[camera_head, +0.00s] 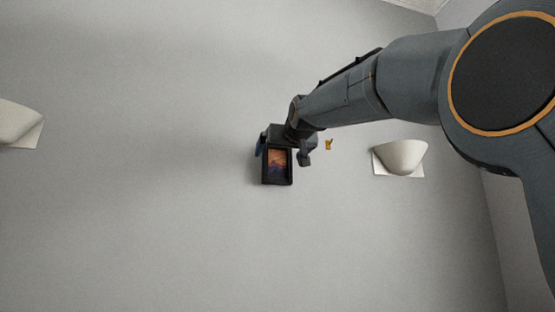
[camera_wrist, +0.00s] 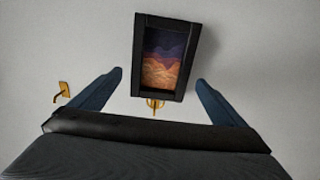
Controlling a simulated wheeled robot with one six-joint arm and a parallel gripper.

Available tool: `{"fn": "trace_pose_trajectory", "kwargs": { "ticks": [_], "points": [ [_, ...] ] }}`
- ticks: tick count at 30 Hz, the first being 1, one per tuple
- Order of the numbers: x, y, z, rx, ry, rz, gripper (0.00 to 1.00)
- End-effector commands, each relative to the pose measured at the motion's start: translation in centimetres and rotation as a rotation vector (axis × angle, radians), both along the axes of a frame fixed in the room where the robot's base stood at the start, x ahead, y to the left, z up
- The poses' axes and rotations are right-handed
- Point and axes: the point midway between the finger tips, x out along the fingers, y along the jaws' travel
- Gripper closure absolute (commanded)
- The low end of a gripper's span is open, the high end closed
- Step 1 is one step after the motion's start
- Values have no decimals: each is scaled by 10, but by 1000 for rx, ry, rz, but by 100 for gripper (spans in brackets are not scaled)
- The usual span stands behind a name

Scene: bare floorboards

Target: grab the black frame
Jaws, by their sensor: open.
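The black frame (camera_head: 277,166) is a thick dark rectangle around an orange and purple picture, against the grey wall in the head view. In the wrist view the black frame (camera_wrist: 166,57) appears upright, slightly tilted, at top centre. My gripper (camera_wrist: 159,78) is open, with one blue finger on each side of the frame's lower part. Gaps show between the fingers and the frame in this view; the depth between them is hard to judge. In the head view my gripper (camera_head: 281,153) overlaps the frame's upper edge and partly hides it.
A small gold hook (camera_head: 328,144) is on the wall right of the frame; a gold hook (camera_wrist: 62,92) shows at left in the wrist view. Another gold piece (camera_wrist: 155,104) is just below the frame. White wall lamps stand right (camera_head: 401,157) and far left (camera_head: 15,122).

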Motion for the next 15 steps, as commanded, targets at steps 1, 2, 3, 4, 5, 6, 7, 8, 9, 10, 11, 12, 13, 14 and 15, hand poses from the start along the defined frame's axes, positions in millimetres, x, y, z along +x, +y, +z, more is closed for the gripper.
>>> {"fn": "trace_pose_trajectory", "kwargs": {
  "ticks": [1, 2, 3, 4, 5, 6, 7, 8, 9, 10, 11, 12, 13, 14, 15],
  "points": [
    [7, 1, 2, 0, 1, 0, 5],
    [10, 2, 2, 0, 1, 0, 5],
    [13, 2, 2, 1, 0, 0, 5],
    [14, 3, 1, 1, -1, 0, 5],
    [16, 3, 1, 1, -1, 0, 5],
    [17, 3, 1, 1, -1, 0, 5],
    [17, 3, 1, 1, -1, 0, 5],
    [18, 3, 1, 1, -1, 0, 5],
    [18, 3, 0, 1, -1, 0, 5],
    [17, 3, 0, 1, -1, 0, 5],
    [17, 3, 0, 1, -1, 0, 5],
    [17, 3, 0, 1, -1, 0, 5],
    [17, 3, 0, 1, -1, 0, 6],
    [17, 3, 0, 1, -1, 0, 11],
    [17, 3, 0, 1, -1, 0, 18]
  ]
}}
